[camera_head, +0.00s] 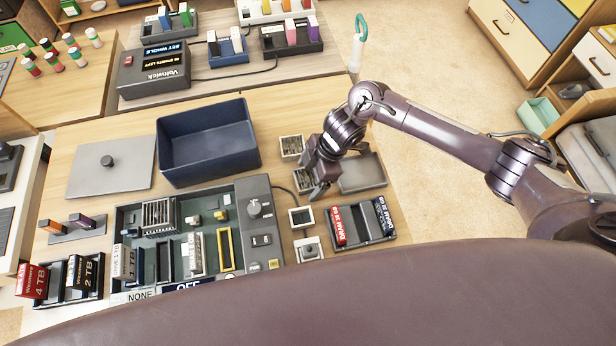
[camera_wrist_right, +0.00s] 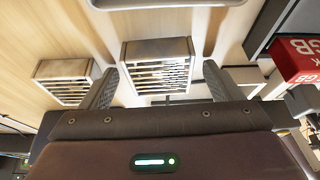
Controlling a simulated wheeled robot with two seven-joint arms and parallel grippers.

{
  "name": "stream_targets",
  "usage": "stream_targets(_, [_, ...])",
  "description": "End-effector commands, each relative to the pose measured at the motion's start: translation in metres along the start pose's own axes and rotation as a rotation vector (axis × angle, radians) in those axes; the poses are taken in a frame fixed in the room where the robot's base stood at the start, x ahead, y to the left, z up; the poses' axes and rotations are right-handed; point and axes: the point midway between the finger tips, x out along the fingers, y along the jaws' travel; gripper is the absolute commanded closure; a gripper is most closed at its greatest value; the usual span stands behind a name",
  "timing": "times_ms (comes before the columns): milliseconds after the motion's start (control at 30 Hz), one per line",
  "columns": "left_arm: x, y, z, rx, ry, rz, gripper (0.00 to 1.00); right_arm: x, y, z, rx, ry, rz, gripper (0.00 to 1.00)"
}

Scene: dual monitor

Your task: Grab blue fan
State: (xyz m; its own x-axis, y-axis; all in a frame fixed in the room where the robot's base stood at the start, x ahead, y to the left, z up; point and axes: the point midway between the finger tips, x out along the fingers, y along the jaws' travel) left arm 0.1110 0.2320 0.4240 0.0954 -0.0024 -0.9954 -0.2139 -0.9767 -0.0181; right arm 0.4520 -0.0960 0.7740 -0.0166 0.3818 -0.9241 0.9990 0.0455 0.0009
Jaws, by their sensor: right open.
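No fan shows a clear blue in these views. A small square slatted fan unit (camera_wrist_right: 157,68) with a grey top and pale slats lies between the fingers of my right gripper in the right wrist view. My right gripper (camera_head: 317,192) is open and points down beside a small slatted unit (camera_head: 303,179) in the head view, partly hidden by the fingers. A similar slatted unit (camera_head: 291,146) lies just behind it, and one shows at left in the right wrist view (camera_wrist_right: 65,82). I cannot tell contact. My left gripper is out of view.
A white square frame (camera_head: 301,218) lies in front of the gripper. A tray with red and dark DRAM modules (camera_head: 339,227) stands to the right. A grey tray (camera_head: 362,175) is beside the gripper. A dark blue bin (camera_head: 208,106) and an open circuit case (camera_head: 128,220) lie left.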

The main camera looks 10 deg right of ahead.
Motion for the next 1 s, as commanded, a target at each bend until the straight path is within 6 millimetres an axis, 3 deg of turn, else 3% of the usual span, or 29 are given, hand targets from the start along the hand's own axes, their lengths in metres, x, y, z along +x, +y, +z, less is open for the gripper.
stream_targets(167, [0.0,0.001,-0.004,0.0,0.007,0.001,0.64,0.0,0.0,0.0,0.0,0.0,0.0,0.17])
stream_targets(533, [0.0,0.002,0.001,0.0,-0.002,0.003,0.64,-0.001,0.0,0.0,0.0,0.0,0.0,0.64])
stream_targets(833, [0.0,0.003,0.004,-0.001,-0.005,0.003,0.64,-0.003,0.001,-0.001,-0.001,0.001,0.001,0.64])
stream_targets(1000, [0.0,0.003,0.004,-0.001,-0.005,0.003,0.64,-0.017,0.001,-0.007,-0.002,0.002,0.002,0.64])
